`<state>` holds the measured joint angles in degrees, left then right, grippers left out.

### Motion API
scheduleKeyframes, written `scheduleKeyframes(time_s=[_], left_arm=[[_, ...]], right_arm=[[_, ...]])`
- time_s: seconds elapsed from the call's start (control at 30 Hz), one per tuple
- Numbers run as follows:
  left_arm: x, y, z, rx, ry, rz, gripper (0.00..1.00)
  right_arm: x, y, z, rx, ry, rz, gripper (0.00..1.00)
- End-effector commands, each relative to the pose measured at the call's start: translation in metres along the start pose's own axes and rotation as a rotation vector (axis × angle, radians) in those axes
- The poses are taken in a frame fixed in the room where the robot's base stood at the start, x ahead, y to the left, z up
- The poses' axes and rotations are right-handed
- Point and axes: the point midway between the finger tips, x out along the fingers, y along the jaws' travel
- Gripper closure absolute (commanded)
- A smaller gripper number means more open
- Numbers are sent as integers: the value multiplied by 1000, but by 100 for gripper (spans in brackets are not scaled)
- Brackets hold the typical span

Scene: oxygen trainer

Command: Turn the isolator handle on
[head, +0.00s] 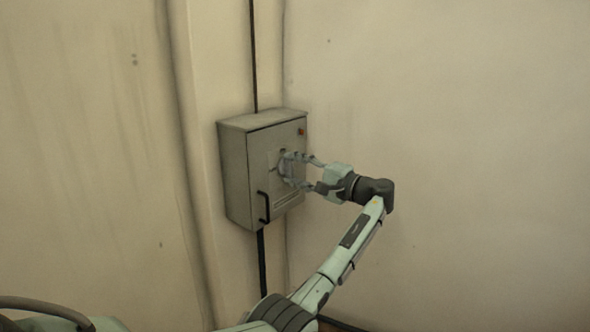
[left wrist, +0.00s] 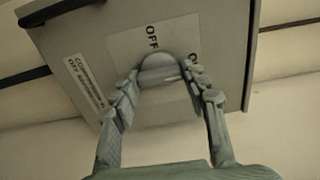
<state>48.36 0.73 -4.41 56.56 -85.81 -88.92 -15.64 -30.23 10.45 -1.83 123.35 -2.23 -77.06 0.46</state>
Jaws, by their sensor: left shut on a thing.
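The isolator box (head: 240,185) is a grey metal cabinet on the wall in the head view. Its round grey isolator handle (left wrist: 160,68) sits on a pale plate on the box front in the left wrist view. The word OFF shows on the plate beside the handle, and a second marking is partly hidden by a finger. My left gripper (head: 287,167) reaches the box front from the right. In the left wrist view its two fingers (left wrist: 163,76) are on either side of the handle, shut on it. My right gripper is not in view.
A black bar handle (head: 262,207) is at the lower left of the box front. A small orange-red spot (head: 301,131) is near its top right corner. A dark conduit (head: 253,60) runs above and below the box. The wall to the right is bare.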

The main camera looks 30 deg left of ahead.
Motion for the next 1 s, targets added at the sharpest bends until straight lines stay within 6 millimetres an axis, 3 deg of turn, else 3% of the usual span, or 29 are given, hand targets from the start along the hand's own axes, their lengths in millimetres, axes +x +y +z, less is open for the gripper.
scheduleKeyframes(time_s=[0.03, 0.07, 0.2, 0.5, 0.63, 1.0], left_arm=[[0, 0, 0, 3, 2, -1, 84], [0, 0, 0, 2, 2, -1, 53], [0, 0, 0, 2, 1, -1, 36], [-1, 0, 0, 0, 1, 0, 34], [-10, 0, 0, 0, 2, 0, 34], [-84, 0, -1, 1, 3, 1, 34]], right_arm=[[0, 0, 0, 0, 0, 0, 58], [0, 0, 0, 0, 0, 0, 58], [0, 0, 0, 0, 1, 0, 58], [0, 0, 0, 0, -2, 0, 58], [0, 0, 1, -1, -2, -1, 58], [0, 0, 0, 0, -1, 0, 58]])
